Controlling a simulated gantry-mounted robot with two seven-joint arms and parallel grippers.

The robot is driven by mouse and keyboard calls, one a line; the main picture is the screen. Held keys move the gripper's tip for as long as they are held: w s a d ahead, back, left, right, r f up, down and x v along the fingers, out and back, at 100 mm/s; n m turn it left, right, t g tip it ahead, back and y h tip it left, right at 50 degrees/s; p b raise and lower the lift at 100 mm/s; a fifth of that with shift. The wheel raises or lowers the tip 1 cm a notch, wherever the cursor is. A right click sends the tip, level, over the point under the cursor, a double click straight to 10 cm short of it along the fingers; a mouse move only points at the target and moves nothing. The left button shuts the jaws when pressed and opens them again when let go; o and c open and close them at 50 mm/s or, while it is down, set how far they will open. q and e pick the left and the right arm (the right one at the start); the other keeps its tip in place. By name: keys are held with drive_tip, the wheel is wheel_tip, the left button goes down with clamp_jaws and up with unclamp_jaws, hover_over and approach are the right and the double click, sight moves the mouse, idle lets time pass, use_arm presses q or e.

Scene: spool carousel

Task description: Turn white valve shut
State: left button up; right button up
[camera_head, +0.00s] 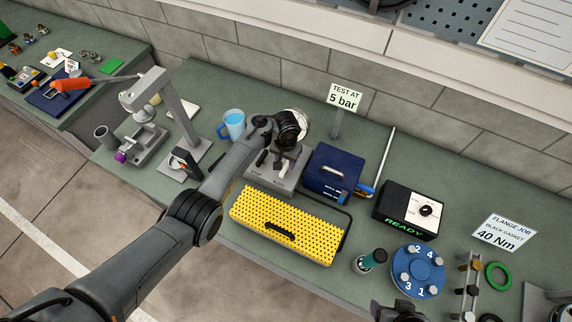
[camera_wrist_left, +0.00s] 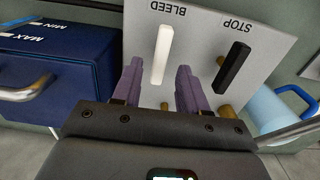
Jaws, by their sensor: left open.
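The white valve handle (camera_wrist_left: 162,55) is on a light grey panel (camera_wrist_left: 205,25) under the word BLEED in the left wrist view. A black handle (camera_wrist_left: 233,68) marked STOP is beside it. My left gripper (camera_wrist_left: 159,68) is open, with its purple fingers on either side of the white handle's lower end; I cannot tell whether they touch it. In the head view the left gripper (camera_head: 281,150) is over the valve stand (camera_head: 272,181), partly hiding it. A dark part at the bottom edge may be my right gripper (camera_head: 401,311); its fingers do not show.
A blue box (camera_head: 334,168) stands right of the valve stand, a blue mug (camera_head: 232,124) left of it. A yellow perforated case (camera_head: 285,225) is in front. A black-and-white READY box (camera_head: 408,209) and a numbered blue flange (camera_head: 418,270) are further right.

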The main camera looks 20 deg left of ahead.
sight(285, 168)
use_arm(q)
drive_tip(key=shift+f, duration=1.1)
clamp_jaws()
